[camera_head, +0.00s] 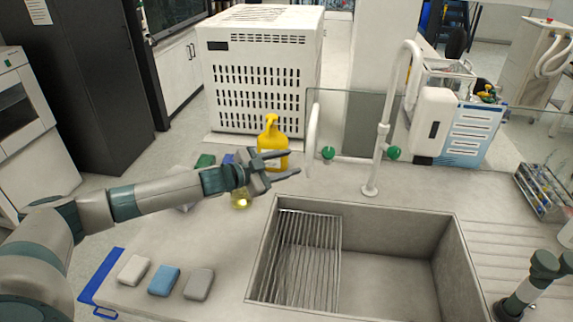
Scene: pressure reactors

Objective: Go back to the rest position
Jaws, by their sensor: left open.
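My left arm comes in from the left, and its gripper (284,164) is open and empty above the counter, just behind the sink's left part. The fingers stand apart, in front of the lower part of a yellow bottle (273,143) with a pump-like top. Whether they touch the bottle cannot be told. A small yellowish glass item (241,199) stands below the gripper's wrist, partly hidden by it.
The sink (400,275) with a ribbed rack (305,260) fills the middle front. A tall tap (383,130) and a glass screen stand behind it. Three sponges (164,281) lie at the front left. A rack of small items (543,190) stands at the right. Counter left of the sink is partly clear.

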